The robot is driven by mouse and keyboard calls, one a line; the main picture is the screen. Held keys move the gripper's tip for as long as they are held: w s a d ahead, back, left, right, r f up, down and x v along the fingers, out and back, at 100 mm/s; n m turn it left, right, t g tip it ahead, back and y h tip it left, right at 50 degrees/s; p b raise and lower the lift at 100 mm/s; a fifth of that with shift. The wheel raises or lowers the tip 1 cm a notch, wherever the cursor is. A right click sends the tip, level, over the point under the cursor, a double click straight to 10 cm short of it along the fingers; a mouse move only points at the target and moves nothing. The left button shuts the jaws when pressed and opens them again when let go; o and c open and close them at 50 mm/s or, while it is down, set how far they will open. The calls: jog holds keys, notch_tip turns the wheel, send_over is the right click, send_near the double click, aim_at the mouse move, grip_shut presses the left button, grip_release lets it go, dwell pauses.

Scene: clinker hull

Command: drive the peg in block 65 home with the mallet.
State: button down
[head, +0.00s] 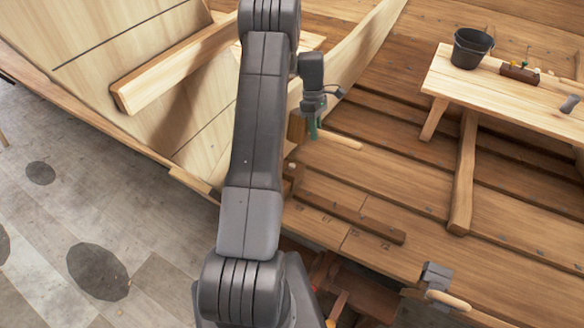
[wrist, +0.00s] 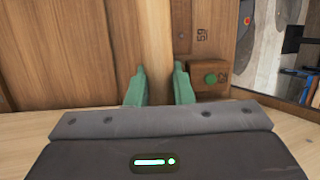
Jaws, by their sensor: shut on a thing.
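My gripper (head: 313,132) is shut on the pale wooden handle (head: 340,140) of a mallet and holds it above the hull planks. The mallet's brown head (head: 297,126) is at the handle's left end, partly behind my arm. In the wrist view the green fingertips (wrist: 159,88) are on either side of the handle (wrist: 156,45). To their right is a small wooden block (wrist: 209,82) with a round green peg end (wrist: 210,78). Dark numbers (wrist: 202,34) are marked on the wood nearby, sideways and hard to read, so I cannot tell which is 65.
A bench (head: 500,85) at the upper right carries a black bucket (head: 471,48) and a small tool tray (head: 519,72). Grey floor is open at the left.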

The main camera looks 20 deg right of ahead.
jog(key=shift+w, duration=0.2)
jog(key=shift+s+r, duration=0.15)
jog(key=r+p, duration=0.2)
jog(key=r, duration=0.1)
jog(key=w+d+r+p, duration=0.1)
jog(key=shift+d+r, duration=0.1)
jog(key=shift+r, duration=0.3)
jog(key=shift+f, duration=0.1)
